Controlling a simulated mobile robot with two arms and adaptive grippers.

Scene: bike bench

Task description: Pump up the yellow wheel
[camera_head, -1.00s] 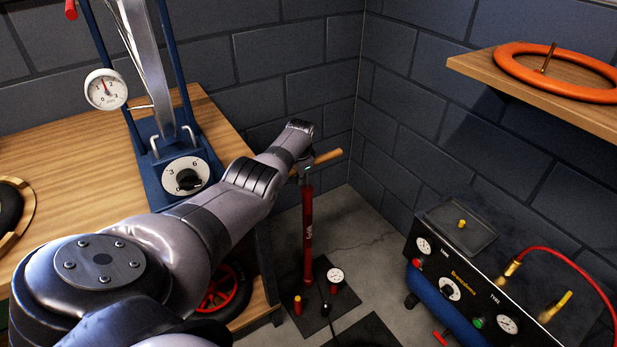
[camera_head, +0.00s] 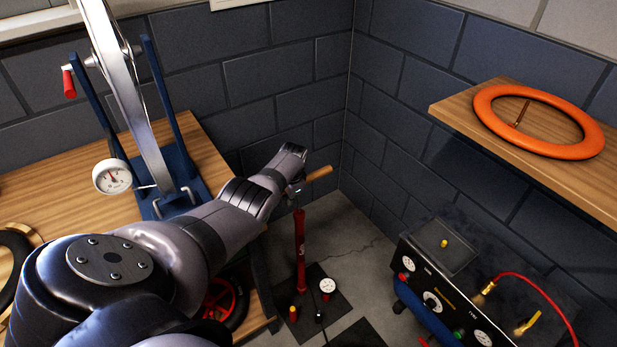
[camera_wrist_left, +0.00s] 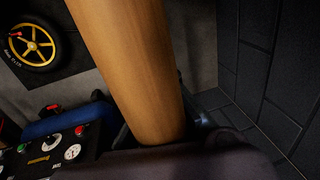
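The red floor pump (camera_head: 300,250) stands on the floor in the corner, its wooden handle (camera_head: 319,173) at the top of a short length of rod. My left gripper (camera_head: 295,187) is at the left part of that handle; my own arm hides most of its fingers, and I cannot tell whether they are closed on it. In the left wrist view the wooden handle (camera_wrist_left: 130,65) fills the middle, very close. The yellow wheel (camera_wrist_left: 34,46) with a black tyre lies on a dark mat at upper left there. My right gripper is out of view.
A wooden bench with a blue truing stand (camera_head: 186,196) and dial gauge (camera_head: 112,177) is at left. A red-rimmed wheel (camera_head: 222,300) is below it. A compressor (camera_head: 440,290) with a red hose is at right, under a shelf bearing an orange ring (camera_head: 487,108).

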